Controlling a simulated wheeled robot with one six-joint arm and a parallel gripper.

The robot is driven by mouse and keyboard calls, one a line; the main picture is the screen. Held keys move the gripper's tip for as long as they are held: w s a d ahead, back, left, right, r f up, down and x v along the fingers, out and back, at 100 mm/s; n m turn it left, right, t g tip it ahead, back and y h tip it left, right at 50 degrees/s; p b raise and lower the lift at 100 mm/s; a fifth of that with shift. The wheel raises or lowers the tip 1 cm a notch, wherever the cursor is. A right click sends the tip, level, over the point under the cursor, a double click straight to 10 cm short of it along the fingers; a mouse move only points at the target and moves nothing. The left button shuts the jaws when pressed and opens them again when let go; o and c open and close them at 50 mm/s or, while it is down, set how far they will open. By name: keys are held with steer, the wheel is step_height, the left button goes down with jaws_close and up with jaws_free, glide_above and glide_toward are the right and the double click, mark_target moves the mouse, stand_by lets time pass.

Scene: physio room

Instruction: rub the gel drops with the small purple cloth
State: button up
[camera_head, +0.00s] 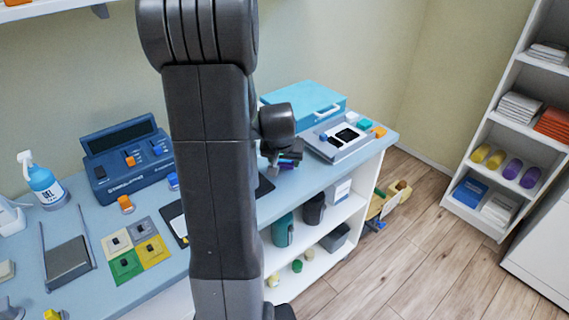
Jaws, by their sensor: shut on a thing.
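My gripper (284,168) is small in the picture, just right of my arm and over the right part of the blue counter top (372,153). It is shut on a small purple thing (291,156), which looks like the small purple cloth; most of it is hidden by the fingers. I cannot tell whether the cloth touches the surface below. A dark mat or tray (265,186) shows on both sides of my arm, its middle hidden. I see no gel drops; the arm covers that part of the counter.
Left of my arm stand a blue control unit (128,160), a blue spray bottle (46,187) and several coloured squares (126,264). A turquoise case (308,98) and a grey device (341,140) lie behind and right of my gripper. Floor (400,260) is clear at right.

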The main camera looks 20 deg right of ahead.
mark_target(284, 163)
steer(key=shift+r+p, duration=1.65)
steer(key=shift+r, duration=1.1)
steer(key=shift+s+f, duration=0.1)
